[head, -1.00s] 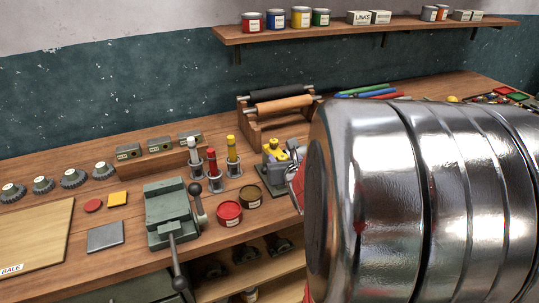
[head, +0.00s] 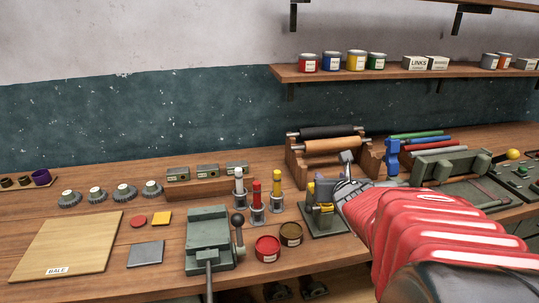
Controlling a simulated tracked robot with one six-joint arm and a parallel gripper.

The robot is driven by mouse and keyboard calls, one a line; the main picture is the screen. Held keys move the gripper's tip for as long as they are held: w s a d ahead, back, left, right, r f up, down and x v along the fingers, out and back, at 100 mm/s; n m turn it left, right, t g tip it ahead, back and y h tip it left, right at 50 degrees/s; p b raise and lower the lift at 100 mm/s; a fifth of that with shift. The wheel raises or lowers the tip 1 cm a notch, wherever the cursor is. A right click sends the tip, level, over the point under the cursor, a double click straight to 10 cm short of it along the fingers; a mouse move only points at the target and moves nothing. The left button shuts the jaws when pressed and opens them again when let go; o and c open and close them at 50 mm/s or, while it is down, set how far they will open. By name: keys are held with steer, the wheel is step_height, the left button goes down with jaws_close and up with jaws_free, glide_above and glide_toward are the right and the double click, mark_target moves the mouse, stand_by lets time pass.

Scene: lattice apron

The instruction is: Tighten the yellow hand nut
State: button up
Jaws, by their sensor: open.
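A small grey fixture on a dark base plate (head: 322,224) stands on the bench, right of the upright coloured-handled tools. Yellow (head: 326,209) shows on it, beside my gripper; I take this for the yellow hand nut, mostly hidden behind my gripper. My gripper (head: 335,183) is open, at the top of the fixture, reaching in from the right. My red arm link covers the fixture's right side. Whether the jaws are around the nut or touching it, I cannot tell.
Close to the left are tools with white, red and yellow handles (head: 257,192), red and brown tins (head: 268,249) and a green vise (head: 208,239). A roller stand (head: 298,167) stands behind. A wooden board (head: 70,245) lies at left. A shelf (head: 400,72) runs above.

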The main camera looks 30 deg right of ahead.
steer(key=shift+r, duration=1.2)
steer(key=shift+w, duration=0.1)
steer(key=s+a+f+n+g+y, duration=0.1)
steer(key=a+f+n+y, duration=0.2)
steer(key=a+n+y, duration=1.15)
steer(key=s+a+f+n+g+h, duration=0.1)
steer(key=s+a+n+h, duration=0.3)
steer(key=n, duration=0.9)
steer(key=s+a+f+n+g+h, duration=0.1)
steer(key=s+a+n+g+h, duration=0.3)
steer(key=s+a+n, duration=0.6)
steer(key=shift+s+a+f+n, duration=0.3)
steer(key=shift+a+n, duration=1)
steer(key=shift+n, duration=0.85)
